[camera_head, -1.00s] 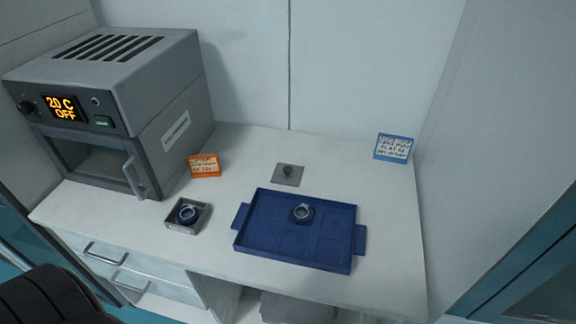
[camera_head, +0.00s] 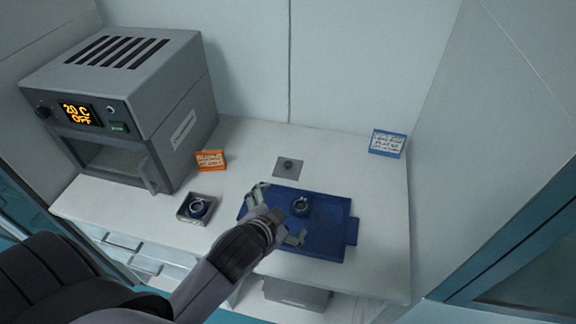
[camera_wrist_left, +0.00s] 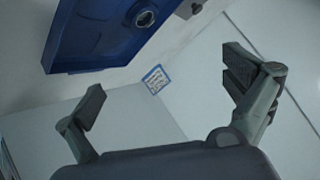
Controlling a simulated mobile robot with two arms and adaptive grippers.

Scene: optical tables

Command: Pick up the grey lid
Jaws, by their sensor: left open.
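The grey lid (camera_head: 289,167) is a flat square plate with a small dark knob. It lies on the white table behind the blue tray (camera_head: 327,243) in the head view. In the left wrist view a small grey piece at the top edge, probably the lid, is cut off by the frame. My left gripper (camera_head: 278,214) is open and empty above the left part of the tray, in front of the lid and apart from it. Its two spread fingers also show in the left wrist view (camera_wrist_left: 165,88). My right gripper is not in view.
A dark blue ringed piece (camera_head: 300,206) sits on the tray, another (camera_head: 198,207) in a small grey box. A grey oven (camera_head: 130,100) stands at the left. An orange sign (camera_head: 210,160) and a blue-framed sign (camera_head: 387,144) flank the lid. The table around the lid is clear.

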